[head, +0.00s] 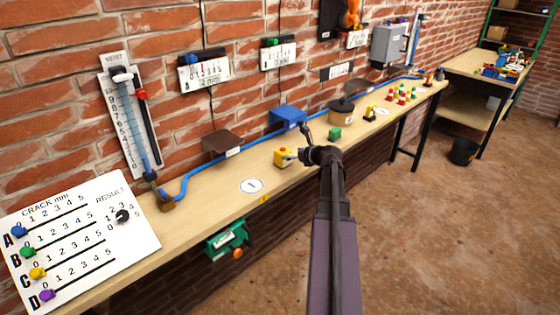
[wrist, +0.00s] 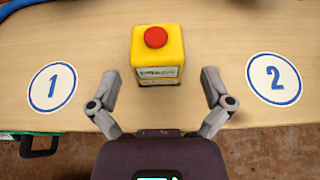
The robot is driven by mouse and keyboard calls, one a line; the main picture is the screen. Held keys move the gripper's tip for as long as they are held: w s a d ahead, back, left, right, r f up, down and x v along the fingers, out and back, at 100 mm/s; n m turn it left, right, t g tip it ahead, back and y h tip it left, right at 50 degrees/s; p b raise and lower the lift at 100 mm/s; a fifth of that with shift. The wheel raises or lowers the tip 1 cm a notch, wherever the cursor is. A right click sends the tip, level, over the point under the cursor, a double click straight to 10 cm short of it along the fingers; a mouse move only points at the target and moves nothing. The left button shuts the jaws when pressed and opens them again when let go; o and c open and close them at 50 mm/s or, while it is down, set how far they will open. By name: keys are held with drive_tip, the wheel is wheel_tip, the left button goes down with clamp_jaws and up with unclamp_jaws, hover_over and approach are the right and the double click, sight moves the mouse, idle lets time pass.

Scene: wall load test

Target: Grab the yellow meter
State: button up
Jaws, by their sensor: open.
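The yellow meter (wrist: 157,58) is a small yellow box with a red round button on top and a pale label on its front. It stands upright on the wooden bench, also seen in the head view (head: 283,157). My gripper (wrist: 161,86) is open in the wrist view, with one finger to the left and one to the right of the meter's near side. The fingers do not appear to touch it. In the head view my gripper (head: 298,156) is just right of the meter, its fingers small and partly hidden by the arm.
The bench (head: 220,190) has a round mark 1 (wrist: 52,86) left of the meter and mark 2 (wrist: 274,78) right of it. A blue hose (head: 245,143) runs along the wall. A white crack board (head: 78,240) is at the near left.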

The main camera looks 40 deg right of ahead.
sight(287, 153)
drive_tip(key=shift+b+x, duration=0.95)
drive_tip(key=shift+x, duration=1.65)
drive_tip(key=shift+a, duration=0.15)
drive_tip(key=c, duration=1.1)
